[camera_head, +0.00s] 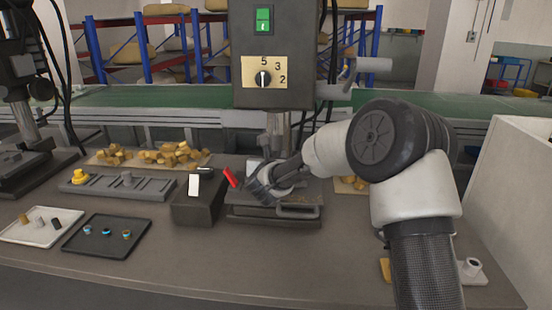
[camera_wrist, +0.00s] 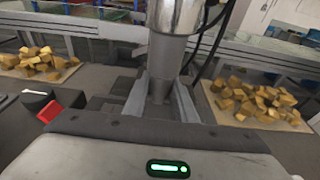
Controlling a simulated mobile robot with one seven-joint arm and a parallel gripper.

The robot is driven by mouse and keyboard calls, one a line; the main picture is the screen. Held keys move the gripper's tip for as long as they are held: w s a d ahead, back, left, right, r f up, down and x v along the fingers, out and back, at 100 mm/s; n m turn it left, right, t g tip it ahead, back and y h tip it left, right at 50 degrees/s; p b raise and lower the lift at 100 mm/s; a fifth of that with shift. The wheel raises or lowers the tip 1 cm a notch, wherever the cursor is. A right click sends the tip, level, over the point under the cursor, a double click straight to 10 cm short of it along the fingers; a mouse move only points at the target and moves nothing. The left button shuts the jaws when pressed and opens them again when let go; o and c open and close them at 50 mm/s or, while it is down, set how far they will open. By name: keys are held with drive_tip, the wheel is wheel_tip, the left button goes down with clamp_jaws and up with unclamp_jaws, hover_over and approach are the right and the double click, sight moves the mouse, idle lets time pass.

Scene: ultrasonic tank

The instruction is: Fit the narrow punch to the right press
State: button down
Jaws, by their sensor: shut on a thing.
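The right press (camera_head: 275,50) has a green switch and a dial on its front. Its chrome ram (camera_wrist: 178,15) shows at the top of the wrist view. My gripper (camera_head: 258,183) is low at this press, above its base. It is shut on what appears to be the narrow punch, a grey shaft (camera_wrist: 164,65) directly below the ram in the wrist view. The fingers' grip on it is hidden, and I cannot tell whether its top is seated in the ram. The press base (camera_head: 245,212) is partly covered by my gripper.
A grey rack (camera_head: 110,188) holds a yellow-topped piece (camera_head: 80,177) and a grey piece (camera_head: 127,178). A dark box (camera_head: 197,208) and a red lever (camera_head: 230,176) are left of my gripper. A white tray (camera_head: 25,237) and black tray (camera_head: 85,246) lie front left. Brass pieces (camera_wrist: 255,100) lie behind.

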idle(0.5)
drive_tip(key=c, duration=0.8)
unclamp_jaws()
drive_tip(key=shift+c, duration=0.2)
drive_tip(key=shift+s, duration=0.1)
drive_tip(key=s+r+b, duration=0.2)
drive_tip(key=s+b, duration=0.2)
drive_tip(key=s, duration=0.4)
drive_tip(key=shift+s+a, duration=0.15)
drive_tip(key=shift+s, duration=0.15)
